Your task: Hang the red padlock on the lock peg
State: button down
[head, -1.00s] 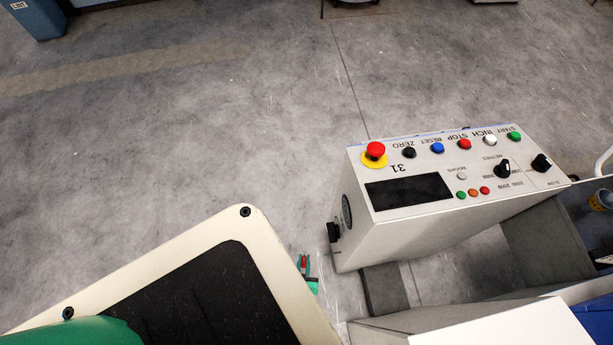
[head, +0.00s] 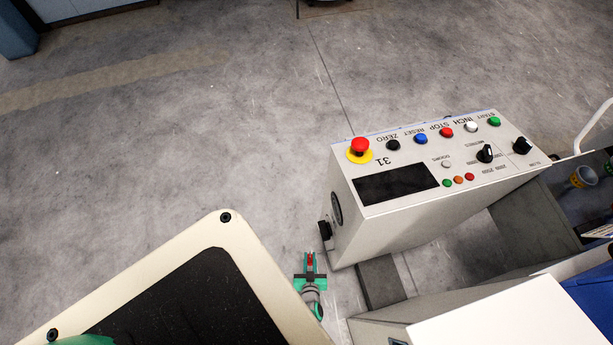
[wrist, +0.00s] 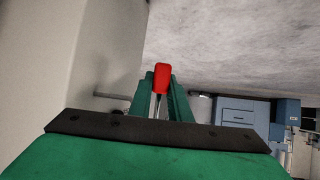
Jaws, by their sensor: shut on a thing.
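The red padlock (head: 310,258) is in my gripper (head: 310,261), upright between its green fingers. In the wrist view the red padlock body (wrist: 162,78) shows at the fingertips, with a pale shackle below it between the fingers. My gripper is beside the left end of the control box (head: 400,215), apart from it in the head view. A black fitting (head: 325,231) sticks out from that end. In the wrist view a thin dark rod (wrist: 112,97) shows left of the fingers, by a pale wall. I cannot tell whether either is the lock peg.
The control box has a red emergency button (head: 360,146) and several coloured buttons on top. A cream-edged panel with a dark inset (head: 235,235) lies to the left. Open concrete floor (head: 200,140) lies beyond. Blue cabinets (wrist: 240,112) stand far off in the wrist view.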

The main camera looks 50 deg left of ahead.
jog(key=shift+w+d+f, duration=0.15)
jog(key=shift+w+d, duration=0.2)
jog(key=shift+w, duration=0.5)
jog(key=shift+w+d+f, duration=0.15)
jog(key=shift+w+d, duration=0.2)
jog(key=shift+w, duration=0.55)
jog(key=shift+w+d+f, duration=0.15)
jog(key=shift+w+d, duration=0.2)
jog(key=shift+w, duration=0.5)
jog(key=shift+w+d+f, duration=0.1)
jog(key=shift+w+f, duration=0.05)
jog(key=c, duration=1.6)
grip_release()
jog(key=shift+o, duration=0.2)
jog(key=shift+s, duration=0.2)
jog(key=v, duration=1)
jog(key=shift+d+r, duration=0.25)
